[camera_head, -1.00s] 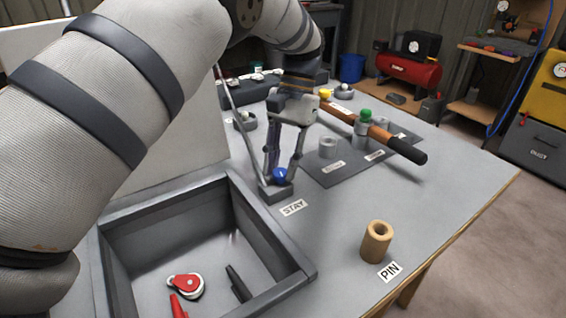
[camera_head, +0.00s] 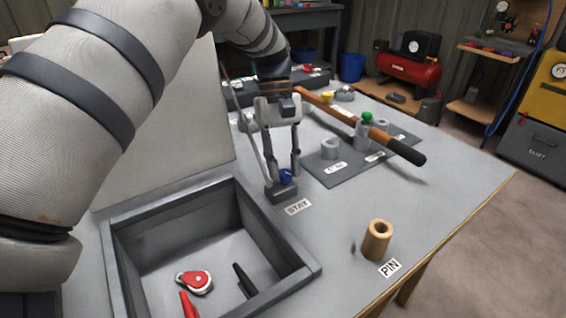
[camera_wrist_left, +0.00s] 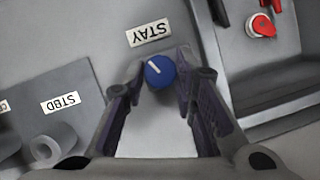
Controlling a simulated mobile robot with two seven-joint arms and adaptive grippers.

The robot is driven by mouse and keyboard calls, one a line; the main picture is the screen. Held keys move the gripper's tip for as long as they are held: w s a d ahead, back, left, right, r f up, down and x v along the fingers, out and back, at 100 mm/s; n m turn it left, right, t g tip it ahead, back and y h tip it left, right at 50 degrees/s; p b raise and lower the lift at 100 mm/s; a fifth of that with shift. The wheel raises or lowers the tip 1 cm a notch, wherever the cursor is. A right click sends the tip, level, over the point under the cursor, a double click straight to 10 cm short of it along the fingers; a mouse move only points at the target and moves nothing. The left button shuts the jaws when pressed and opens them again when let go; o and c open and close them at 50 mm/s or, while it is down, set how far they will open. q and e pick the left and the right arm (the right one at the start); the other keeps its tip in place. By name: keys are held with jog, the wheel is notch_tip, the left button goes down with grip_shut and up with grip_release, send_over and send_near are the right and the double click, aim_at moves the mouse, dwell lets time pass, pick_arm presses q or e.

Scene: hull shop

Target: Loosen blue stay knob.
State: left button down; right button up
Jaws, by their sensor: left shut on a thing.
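The blue stay knob (camera_head: 286,175) sits on a small dark block (camera_head: 281,192) beside the STAY label (camera_head: 298,207). In the left wrist view the blue knob (camera_wrist_left: 160,71) has a white line on its top, tilted toward the upper left. My left gripper (camera_head: 284,172) points down over the block, with a finger on either side of the knob. Its fingertips (camera_wrist_left: 160,75) are shut on the knob. A thin grey rod runs up from near the block along the upright panel. My right gripper is not in view.
An open grey box (camera_head: 312,270) with red and black tools inside is at the front left. A wooden tube (camera_head: 377,240) stands by the PIN label (camera_head: 389,268).

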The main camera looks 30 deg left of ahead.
pick_arm(q)
jog(key=shift+n, duration=0.3)
dwell(0.4)
jog(key=c, duration=1.3)
grip_release()
jog(key=v, duration=1.2)
jog(key=shift+s+a+f, duration=0.1)
